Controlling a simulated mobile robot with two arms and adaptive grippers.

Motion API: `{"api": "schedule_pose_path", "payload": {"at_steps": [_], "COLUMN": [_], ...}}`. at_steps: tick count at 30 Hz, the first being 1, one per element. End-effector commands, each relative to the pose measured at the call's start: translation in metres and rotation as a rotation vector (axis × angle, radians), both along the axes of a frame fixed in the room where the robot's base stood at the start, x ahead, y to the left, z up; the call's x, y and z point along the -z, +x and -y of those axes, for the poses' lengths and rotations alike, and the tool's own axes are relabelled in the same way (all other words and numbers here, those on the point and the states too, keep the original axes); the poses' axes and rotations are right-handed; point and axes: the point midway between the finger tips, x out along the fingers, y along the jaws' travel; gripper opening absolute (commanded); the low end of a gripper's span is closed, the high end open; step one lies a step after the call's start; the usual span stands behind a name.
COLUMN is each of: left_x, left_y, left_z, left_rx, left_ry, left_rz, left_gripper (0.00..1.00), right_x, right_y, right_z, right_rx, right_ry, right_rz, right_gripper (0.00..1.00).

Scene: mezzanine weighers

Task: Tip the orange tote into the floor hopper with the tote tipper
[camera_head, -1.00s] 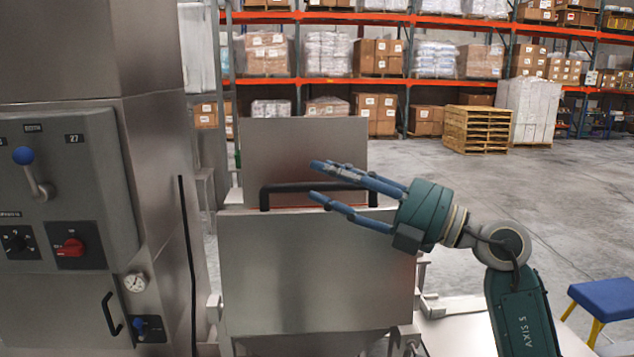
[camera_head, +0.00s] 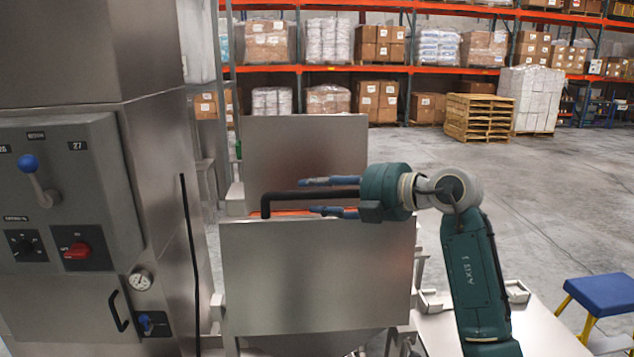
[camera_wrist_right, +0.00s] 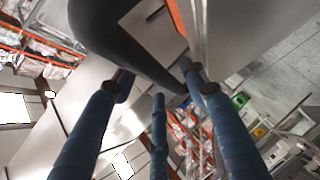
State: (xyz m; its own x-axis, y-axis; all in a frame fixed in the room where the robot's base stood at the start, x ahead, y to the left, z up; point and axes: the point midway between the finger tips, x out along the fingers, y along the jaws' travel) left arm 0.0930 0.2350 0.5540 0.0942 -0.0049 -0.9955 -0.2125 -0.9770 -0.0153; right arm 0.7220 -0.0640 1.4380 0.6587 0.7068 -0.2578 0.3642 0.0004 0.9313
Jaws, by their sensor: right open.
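The tote tipper is a steel frame with a front plate (camera_head: 318,285) and a back plate (camera_head: 300,150). A black bar handle (camera_head: 283,196) runs across its top. Only a thin strip of the orange tote (camera_head: 288,213) shows between the plates; the rest is hidden. My right gripper (camera_head: 306,196) is open at the handle, one finger above the bar and one below in the head view. In the right wrist view the dark bar (camera_wrist_right: 130,45) crosses just ahead of the spread blue fingers (camera_wrist_right: 157,75); contact cannot be told. My left gripper is not in view. The floor hopper cannot be made out.
A steel cabinet (camera_head: 150,200) with a control panel (camera_head: 60,200) stands close on the left. A blue step stool (camera_head: 600,295) is at the lower right. Pallet racks and stacked wooden pallets (camera_head: 478,117) are at the back.

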Motion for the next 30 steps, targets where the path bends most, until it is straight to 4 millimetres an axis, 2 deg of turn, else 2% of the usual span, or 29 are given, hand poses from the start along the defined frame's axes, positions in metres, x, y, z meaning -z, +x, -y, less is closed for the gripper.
{"api": "schedule_pose_path", "payload": {"at_steps": [4,12,13,19,30], "left_x": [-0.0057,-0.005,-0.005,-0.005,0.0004], "left_y": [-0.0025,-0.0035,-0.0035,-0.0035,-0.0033], "left_z": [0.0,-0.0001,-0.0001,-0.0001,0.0], "left_rx": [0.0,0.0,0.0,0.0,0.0], "left_ry": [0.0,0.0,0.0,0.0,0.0], "left_rz": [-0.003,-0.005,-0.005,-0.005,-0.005], "left_gripper": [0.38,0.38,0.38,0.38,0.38], "right_x": [0.0019,0.0036,0.0036,0.0035,0.0069], "right_y": [0.0065,0.0076,0.0076,0.0074,0.0028], "right_z": [-0.0077,-0.0085,-0.0085,-0.0083,-0.0081], "right_rx": [-0.001,0.0,0.0,0.0,0.0], "right_ry": [0.0,0.0,0.0,-0.001,-0.004], "right_rz": [0.0,0.001,0.001,0.001,0.013], "right_gripper": [0.43,0.43,0.41,0.01,0.0]}}
